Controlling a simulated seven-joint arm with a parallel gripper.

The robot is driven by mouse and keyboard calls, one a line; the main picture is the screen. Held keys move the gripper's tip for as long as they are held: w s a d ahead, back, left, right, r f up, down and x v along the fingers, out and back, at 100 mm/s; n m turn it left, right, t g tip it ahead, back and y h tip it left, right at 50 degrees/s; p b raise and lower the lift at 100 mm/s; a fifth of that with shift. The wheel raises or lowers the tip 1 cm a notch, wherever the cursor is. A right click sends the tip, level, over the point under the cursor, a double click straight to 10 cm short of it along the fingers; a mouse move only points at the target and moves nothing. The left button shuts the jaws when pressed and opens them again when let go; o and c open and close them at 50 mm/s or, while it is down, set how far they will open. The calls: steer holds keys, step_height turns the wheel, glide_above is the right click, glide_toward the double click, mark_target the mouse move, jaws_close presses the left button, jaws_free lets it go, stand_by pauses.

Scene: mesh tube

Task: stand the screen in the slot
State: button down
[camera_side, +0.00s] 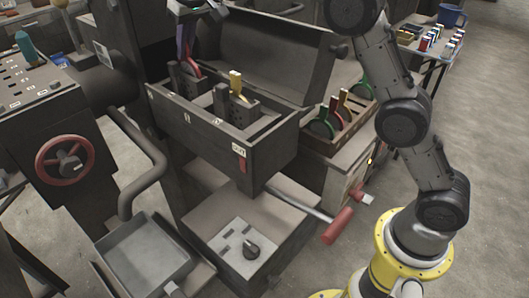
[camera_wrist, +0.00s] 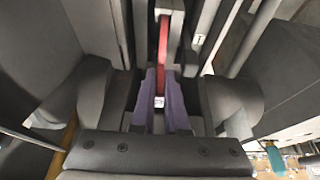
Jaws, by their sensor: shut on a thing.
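My gripper (camera_side: 186,42) is at the top of the side view with its purple fingers pointing down. The fingers are shut on a red-edged screen (camera_side: 193,69), which is just below them, at the left part of the dark slotted box (camera_side: 205,127). In the wrist view the red screen (camera_wrist: 163,42) runs as a narrow upright strip between the purple fingertips (camera_wrist: 162,98). Its lower part is hidden by the box and dark slot blocks, so I cannot tell whether it is inside a slot. Another piece with a yellow top (camera_side: 236,82) stands in the box.
A rack (camera_side: 338,138) to the right holds several screens with green, red and yellow edges. The box's raised lid (camera_side: 270,58) stands behind the slots. A red-handled crank (camera_side: 338,226) sticks out at the front. A grey tray (camera_side: 145,255) lies at lower left.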

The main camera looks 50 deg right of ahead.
steer(key=shift+r, duration=2.95)
